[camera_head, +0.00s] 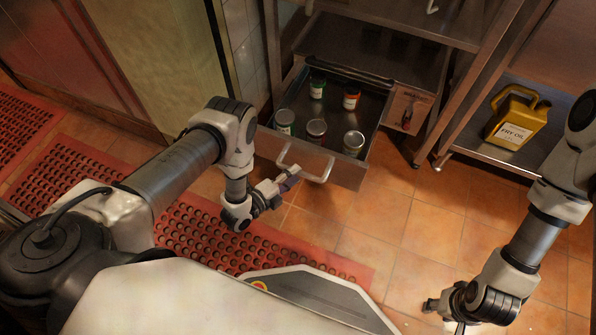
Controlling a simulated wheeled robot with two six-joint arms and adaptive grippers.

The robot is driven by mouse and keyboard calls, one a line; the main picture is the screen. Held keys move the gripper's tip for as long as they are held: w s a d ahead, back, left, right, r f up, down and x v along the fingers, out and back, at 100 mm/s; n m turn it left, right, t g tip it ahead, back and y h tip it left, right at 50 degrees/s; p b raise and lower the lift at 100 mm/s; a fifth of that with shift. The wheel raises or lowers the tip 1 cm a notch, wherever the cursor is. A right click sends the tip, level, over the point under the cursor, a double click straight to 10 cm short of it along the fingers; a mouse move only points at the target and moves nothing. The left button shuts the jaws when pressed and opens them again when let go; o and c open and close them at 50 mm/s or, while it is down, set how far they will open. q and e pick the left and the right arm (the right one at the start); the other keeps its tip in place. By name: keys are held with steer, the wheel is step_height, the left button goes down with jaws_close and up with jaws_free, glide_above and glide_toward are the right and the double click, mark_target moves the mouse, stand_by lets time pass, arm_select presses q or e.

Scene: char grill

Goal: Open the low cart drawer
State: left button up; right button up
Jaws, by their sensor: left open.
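The low cart drawer (342,172) is pulled out from the steel cart, and its inside shows. Its bar handle (318,178) is on the front face. Several small cans stand in it, among them a green-topped can (285,117) and a silver-topped can (353,142). My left gripper (291,180) is open just in front of the handle's left end; I cannot tell whether it touches the handle. My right gripper (437,307) is low at the bottom right, far from the drawer, and its fingers are too unclear to read.
A yellow fry oil jug (515,118) stands on a low steel shelf (478,148) at the right. Red perforated mats (190,222) lie at the left. The tiled floor (420,220) right of the drawer is clear.

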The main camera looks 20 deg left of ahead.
arm_select(q)
steer(key=v, duration=0.9)
steer(key=shift+s, duration=0.15)
